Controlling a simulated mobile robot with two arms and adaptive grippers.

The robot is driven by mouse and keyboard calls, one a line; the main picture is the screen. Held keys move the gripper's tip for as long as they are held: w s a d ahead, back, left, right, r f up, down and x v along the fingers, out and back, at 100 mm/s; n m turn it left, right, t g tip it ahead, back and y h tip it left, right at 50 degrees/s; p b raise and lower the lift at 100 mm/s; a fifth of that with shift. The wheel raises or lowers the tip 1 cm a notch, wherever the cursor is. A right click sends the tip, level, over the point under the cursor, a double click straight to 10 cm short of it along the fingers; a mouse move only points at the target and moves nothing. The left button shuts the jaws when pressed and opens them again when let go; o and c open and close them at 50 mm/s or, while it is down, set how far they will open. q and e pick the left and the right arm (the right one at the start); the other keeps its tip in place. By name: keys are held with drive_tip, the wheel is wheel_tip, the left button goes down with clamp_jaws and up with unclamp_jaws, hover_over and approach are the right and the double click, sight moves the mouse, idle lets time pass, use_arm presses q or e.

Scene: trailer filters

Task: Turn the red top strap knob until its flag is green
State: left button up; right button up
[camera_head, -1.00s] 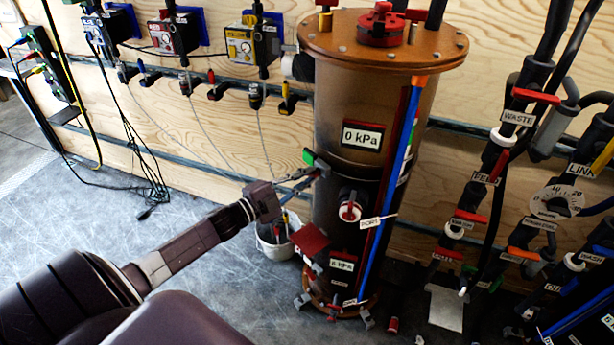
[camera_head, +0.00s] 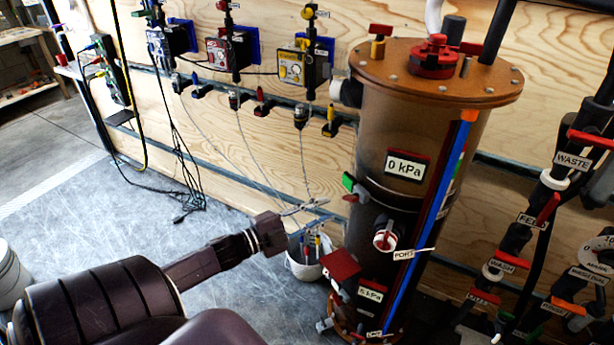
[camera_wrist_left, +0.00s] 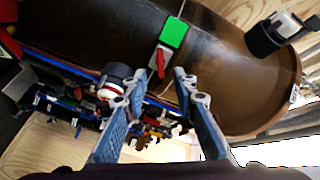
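The top strap knob (camera_head: 351,198) is a small red handle on the left side of the brown filter cylinder, at the dark strap. A green flag (camera_head: 348,182) shows just above it. In the left wrist view the red knob (camera_wrist_left: 160,62) lies beyond my fingertips, with the flag (camera_wrist_left: 173,32) showing green beside it. My left gripper (camera_head: 306,207) is open and empty, left of the knob and clear of it. The wrist view shows its two fingers (camera_wrist_left: 160,83) spread apart. My right gripper is not in view.
The tall filter cylinder (camera_head: 390,130) has a red flag plate (camera_head: 340,264) lower down and a white-and-red port (camera_head: 385,236). A white bucket (camera_head: 304,262) stands behind my gripper. Valves and pipes (camera_head: 545,190) crowd the right; floor at left is mostly clear.

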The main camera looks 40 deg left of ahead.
use_arm(q)
drive_tip(key=v, duration=0.4)
drive_tip(key=shift+s, duration=0.15)
drive_tip(key=shift+f, duration=0.1)
idle(0.3)
drive_tip(key=s+a+f+n+g+y, duration=0.1)
drive_tip(key=s+f+n+g+y, duration=0.2)
drive_tip(key=f, duration=0.8)
drive_tip(key=s+a+f+n+g+y, duration=0.1)
drive_tip(key=s+f+n, duration=0.3)
drive_tip(key=f, duration=0.6)
drive_tip(key=s+a+f+n+g+y, duration=0.15)
drive_tip(key=s+f, duration=0.35)
drive_tip(key=f, duration=0.6)
drive_tip(key=s+d+f+n+g, duration=0.3)
drive_tip(key=s+d+f+g, duration=0.2)
drive_tip(key=s+d+f, duration=0.5)
drive_tip(key=s+d+f+n+g, duration=0.1)
drive_tip(key=s+d+f+g, duration=0.1)
drive_tip(key=s+d+f, duration=0.3)
drive_tip(key=s+d+f+g, duration=0.3)
drive_tip(key=s+d+f, duration=0.3)
drive_tip(key=s, duration=0.6)
drive_tip(key=shift+s+d+n+g, duration=0.3)
drive_tip(key=shift+s+n+g, duration=0.05)
drive_tip(key=shift+s, duration=0.05)
drive_tip(key=shift+f, duration=0.1)
